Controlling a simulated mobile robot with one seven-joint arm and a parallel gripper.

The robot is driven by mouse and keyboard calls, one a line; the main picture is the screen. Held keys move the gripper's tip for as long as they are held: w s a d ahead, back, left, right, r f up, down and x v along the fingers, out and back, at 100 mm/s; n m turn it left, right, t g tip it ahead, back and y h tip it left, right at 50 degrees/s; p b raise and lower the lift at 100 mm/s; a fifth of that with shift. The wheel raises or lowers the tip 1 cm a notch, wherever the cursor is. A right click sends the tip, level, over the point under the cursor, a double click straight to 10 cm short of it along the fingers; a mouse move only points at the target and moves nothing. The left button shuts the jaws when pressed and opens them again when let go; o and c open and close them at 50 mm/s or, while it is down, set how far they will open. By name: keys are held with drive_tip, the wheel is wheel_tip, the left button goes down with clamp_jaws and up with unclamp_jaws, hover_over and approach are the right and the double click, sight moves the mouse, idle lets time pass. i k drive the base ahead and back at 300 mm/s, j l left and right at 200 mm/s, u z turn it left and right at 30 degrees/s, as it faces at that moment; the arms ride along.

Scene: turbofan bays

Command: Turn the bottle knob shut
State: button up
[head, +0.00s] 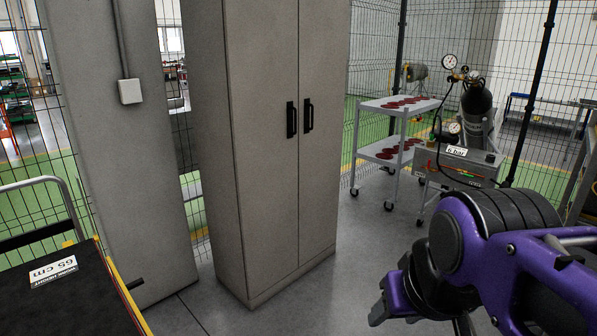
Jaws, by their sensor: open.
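A dark gas bottle (478,104) stands upright on a grey cart at the right back. Its valve and a small knob (473,76) sit on top, too small to tell how the knob is turned. A round white gauge (449,61) is beside the valve, and a second gauge (455,128) is lower down. My gripper (383,299) is at the lower right, at the end of my purple and black arm. Its jaws are apart and nothing shows between them. It is well in front of the bottle and not touching it.
The grey cart (470,178) carries a "6 bar" label. A white shelf trolley (401,106) with dark red discs stands left of it. A tall grey cabinet (265,150) fills the middle. A black-topped bench (85,300) is lower left. Grey floor (355,235) is clear between.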

sight(474, 75)
drive_tip(key=i+j+z, duration=0.2)
drive_tip(key=i, duration=0.95)
drive_tip(key=i+z, duration=0.4)
drive_tip(key=i, duration=0.75)
drive_tip(key=i+l+u, duration=0.1)
drive_tip(key=i+l, duration=0.15)
drive_tip(key=i, duration=0.25)
drive_tip(key=i+l+u, duration=0.1)
drive_tip(key=i+l, duration=0.15)
drive_tip(key=i, duration=0.2)
drive_tip(key=i+l+u, duration=0.15)
drive_tip(key=l, duration=0.25)
drive_tip(key=i+l+u, duration=0.15)
drive_tip(key=i+l, duration=0.15)
drive_tip(key=l, duration=0.1)
